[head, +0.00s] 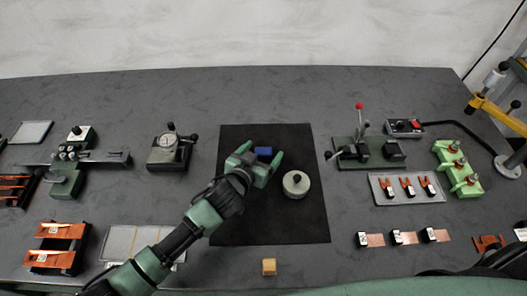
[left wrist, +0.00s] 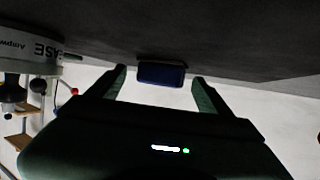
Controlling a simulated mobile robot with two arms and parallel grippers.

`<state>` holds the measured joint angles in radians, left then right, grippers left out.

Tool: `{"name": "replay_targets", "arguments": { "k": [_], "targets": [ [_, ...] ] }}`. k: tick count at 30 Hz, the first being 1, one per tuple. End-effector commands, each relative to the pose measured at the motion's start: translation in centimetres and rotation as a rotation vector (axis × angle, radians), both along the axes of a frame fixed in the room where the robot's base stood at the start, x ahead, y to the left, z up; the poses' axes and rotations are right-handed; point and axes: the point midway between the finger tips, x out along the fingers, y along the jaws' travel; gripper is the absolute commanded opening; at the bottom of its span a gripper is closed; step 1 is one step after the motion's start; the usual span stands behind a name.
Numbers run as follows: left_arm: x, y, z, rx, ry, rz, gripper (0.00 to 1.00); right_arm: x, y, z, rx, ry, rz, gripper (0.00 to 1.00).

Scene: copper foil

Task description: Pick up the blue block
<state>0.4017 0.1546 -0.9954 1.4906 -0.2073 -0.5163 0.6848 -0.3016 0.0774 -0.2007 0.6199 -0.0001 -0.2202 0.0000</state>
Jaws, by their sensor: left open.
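The blue block (head: 264,151) lies on the black mat (head: 235,215), near its upper middle. My left gripper (head: 262,154) is open and reaches in from the lower left, with one fingertip on each side of the block. In the left wrist view the blue block (left wrist: 161,74) sits between the tips of my left gripper (left wrist: 159,77), with a gap visible on both sides. The block rests on the dark surface and is not gripped. My right gripper is not in view.
A dial device (head: 169,148) stands left, a lever fixture (head: 364,150) right. The lower right mat is clear.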

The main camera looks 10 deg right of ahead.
Motion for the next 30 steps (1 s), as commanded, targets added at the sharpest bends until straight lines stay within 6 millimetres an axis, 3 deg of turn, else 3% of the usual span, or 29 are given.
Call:
{"name": "replay_targets", "arguments": {
  "k": [11,18,30],
  "targets": [
    [0.81,-0.59,-0.48,0.0,0.0,0.0,0.8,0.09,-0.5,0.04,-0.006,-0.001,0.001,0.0],
    [0.79,-0.58,-0.5,0.001,0.001,0.0,0.16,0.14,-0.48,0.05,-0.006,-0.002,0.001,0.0],
    [0.84,-0.58,0.33,-0.001,0.0,0.001,0.15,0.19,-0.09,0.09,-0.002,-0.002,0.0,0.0]
  ]
}}
